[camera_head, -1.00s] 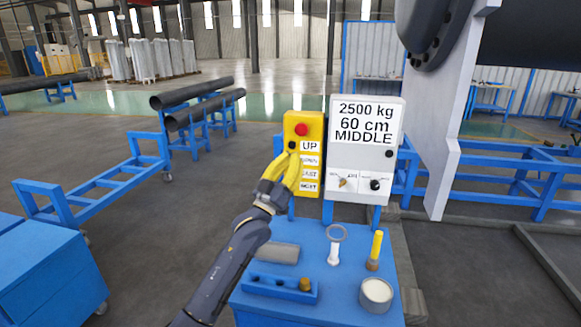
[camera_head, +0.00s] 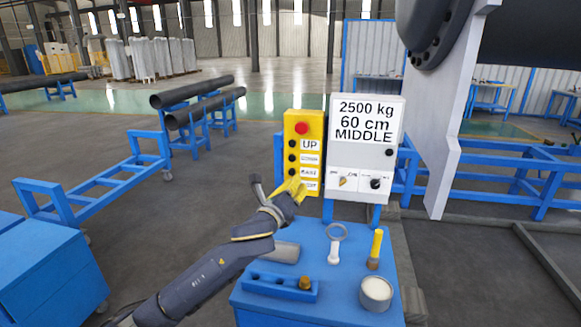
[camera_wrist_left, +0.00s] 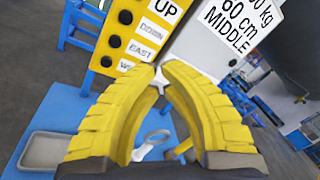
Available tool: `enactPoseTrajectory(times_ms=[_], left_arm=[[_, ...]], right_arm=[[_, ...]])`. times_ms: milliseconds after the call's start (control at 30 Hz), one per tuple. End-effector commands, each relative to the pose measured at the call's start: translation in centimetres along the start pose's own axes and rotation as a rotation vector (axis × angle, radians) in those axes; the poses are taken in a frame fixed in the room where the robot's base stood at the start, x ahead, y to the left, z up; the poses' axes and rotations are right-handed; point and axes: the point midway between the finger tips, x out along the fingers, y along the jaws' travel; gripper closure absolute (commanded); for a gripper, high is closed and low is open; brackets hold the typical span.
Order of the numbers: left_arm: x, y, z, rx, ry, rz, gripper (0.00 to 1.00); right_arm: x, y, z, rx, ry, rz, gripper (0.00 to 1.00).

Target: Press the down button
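The yellow control box (camera_head: 304,118) stands upright at the back of the blue cart, with a red knob on top and a column of black buttons beside labels. The down button (camera_head: 292,157) is the black one left of the second label, below UP. It also shows in the left wrist view (camera_wrist_left: 125,17), beside the DOWN label, uncovered. My left gripper (camera_head: 297,188) has yellow fingers and is in front of the box's lower end, below the down button. In the left wrist view its fingertips (camera_wrist_left: 161,68) meet and hold nothing visible. My right gripper is in neither view.
A white box (camera_head: 361,155) with a weight sign and dials stands right of the yellow box. The blue cart top (camera_head: 340,285) carries a ring-ended tool, a yellow-handled tool, a round tin (camera_head: 376,293) and a blue block. A grey tray (camera_wrist_left: 45,150) shows in the wrist view.

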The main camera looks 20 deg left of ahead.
Motion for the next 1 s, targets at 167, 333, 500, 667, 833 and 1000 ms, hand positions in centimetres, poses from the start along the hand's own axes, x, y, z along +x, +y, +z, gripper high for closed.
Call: enactPoseTrajectory(times_ms=[167,333,500,667,833,1000], left_arm=[[-0.9,1.5,1.0,0.320,-0.036,0.100,1.00],[-1.3,2.9,1.8,0.534,-0.043,0.180,1.00],[-1.4,3.6,2.1,0.647,-0.036,0.217,1.00],[-1.4,3.6,2.1,0.683,-0.031,0.220,1.00],[-1.4,3.6,2.1,0.687,-0.031,0.220,1.00],[-1.4,3.6,2.1,0.686,-0.031,0.219,1.00]], right_arm=[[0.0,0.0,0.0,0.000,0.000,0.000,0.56],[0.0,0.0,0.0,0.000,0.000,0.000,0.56],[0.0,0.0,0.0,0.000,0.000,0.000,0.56],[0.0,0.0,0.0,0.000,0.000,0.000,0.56],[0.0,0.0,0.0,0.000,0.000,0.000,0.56],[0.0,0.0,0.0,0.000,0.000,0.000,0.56]])
